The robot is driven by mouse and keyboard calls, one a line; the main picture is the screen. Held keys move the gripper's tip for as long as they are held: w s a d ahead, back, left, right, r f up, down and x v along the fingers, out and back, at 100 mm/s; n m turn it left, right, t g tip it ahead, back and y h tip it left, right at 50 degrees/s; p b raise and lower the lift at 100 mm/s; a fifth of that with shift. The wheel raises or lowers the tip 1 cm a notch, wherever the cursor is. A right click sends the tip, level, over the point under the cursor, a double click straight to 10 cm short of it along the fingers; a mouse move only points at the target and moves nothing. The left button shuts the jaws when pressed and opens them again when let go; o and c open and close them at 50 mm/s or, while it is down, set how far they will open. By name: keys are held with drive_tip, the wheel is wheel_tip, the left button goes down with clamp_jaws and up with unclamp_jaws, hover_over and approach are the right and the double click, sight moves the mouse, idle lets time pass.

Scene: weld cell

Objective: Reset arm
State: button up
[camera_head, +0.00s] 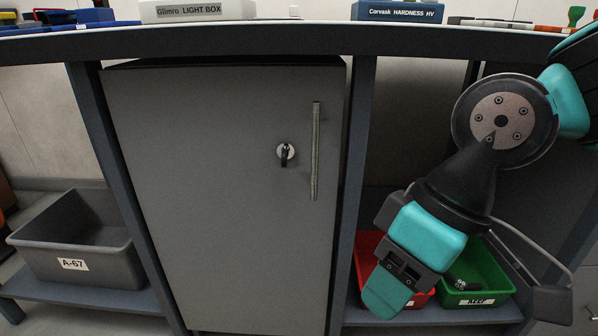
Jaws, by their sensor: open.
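My arm comes in from the right side, in front of the workbench. Its teal and black end, with my gripper (405,268), hangs low and points down and to the left, clear of the bench top. It is in front of a red bin (368,262) on the lower shelf and hides part of it. My gripper is open, and I see nothing held in it. The fingertips are hard to make out at this angle.
A grey cabinet (225,200) with a handle and lock stands shut under the bench (230,40). A green bin (488,275) holds dark parts at right. A grey bin (75,240) labelled A-67 sits at left. Light box (195,12) and hardness box (400,12) stand on top.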

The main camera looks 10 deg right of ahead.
wheel_tip(320, 180, up, 48)
drive_tip(key=p, duration=4.6)
drive_tip(key=shift+f, duration=0.15)
